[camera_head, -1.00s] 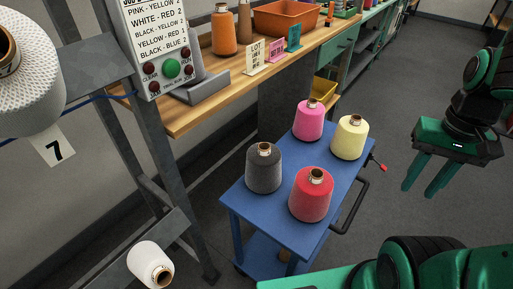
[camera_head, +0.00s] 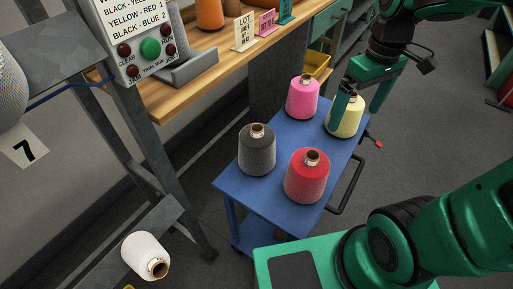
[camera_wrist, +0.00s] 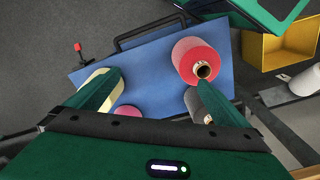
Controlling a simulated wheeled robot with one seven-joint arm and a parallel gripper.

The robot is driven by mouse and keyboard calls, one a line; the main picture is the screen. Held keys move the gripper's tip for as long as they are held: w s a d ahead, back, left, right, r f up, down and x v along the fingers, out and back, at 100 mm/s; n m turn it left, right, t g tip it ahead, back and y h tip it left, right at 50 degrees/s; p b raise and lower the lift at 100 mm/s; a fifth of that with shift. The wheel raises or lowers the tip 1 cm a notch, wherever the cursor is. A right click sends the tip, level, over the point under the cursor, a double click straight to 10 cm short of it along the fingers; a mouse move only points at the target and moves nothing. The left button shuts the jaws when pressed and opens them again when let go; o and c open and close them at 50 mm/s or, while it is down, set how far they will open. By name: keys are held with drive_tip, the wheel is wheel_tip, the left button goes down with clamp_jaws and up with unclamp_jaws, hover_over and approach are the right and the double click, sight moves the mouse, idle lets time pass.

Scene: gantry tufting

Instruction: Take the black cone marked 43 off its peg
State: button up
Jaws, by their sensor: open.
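A dark grey-black cone (camera_head: 257,152) stands upright at the left of a blue cart top (camera_head: 239,187); no number 43 is legible on it. My gripper (camera_head: 349,98) hangs over the far part of the cart, by the pink and yellow cones, and is apart from the dark cone. In the wrist view my gripper (camera_wrist: 161,80) is open, with blue cart top between its fingers.
A red cone (camera_head: 306,178), a pink cone (camera_head: 302,98) and a yellow cone (camera_head: 344,120) share the cart. A white cone (camera_head: 146,256) sits on the grey frame at lower left. A wooden bench (camera_head: 196,90) runs behind. A yellow box (camera_wrist: 283,43) shows in the wrist view.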

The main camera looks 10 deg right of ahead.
drive_tip(key=w+a+f+n, duration=0.1)
drive_tip(key=w+a+n, duration=0.5)
drive_tip(key=a, duration=0.4)
drive_tip(key=n+y, duration=0.1)
drive_tip(key=n, duration=0.5)
approach(258, 127)
drive_tip(key=shift+d+f, duration=0.25)
drive_tip(key=shift+f, duration=0.45)
drive_tip(key=f, duration=0.2)
drive_tip(key=a+f, duration=0.1)
drive_tip(key=f, duration=0.2)
drive_tip(key=shift+w, duration=0.15)
drive_tip(key=shift+a+f, duration=0.2)
drive_tip(key=shift+f, duration=1.25)
drive_tip(key=shift+a+f, duration=0.2)
drive_tip(key=shift+f, duration=1.2)
drive_tip(key=shift+w, duration=0.1)
drive_tip(key=c, duration=1.8)
drive_tip(key=shift+r, duration=0.15)
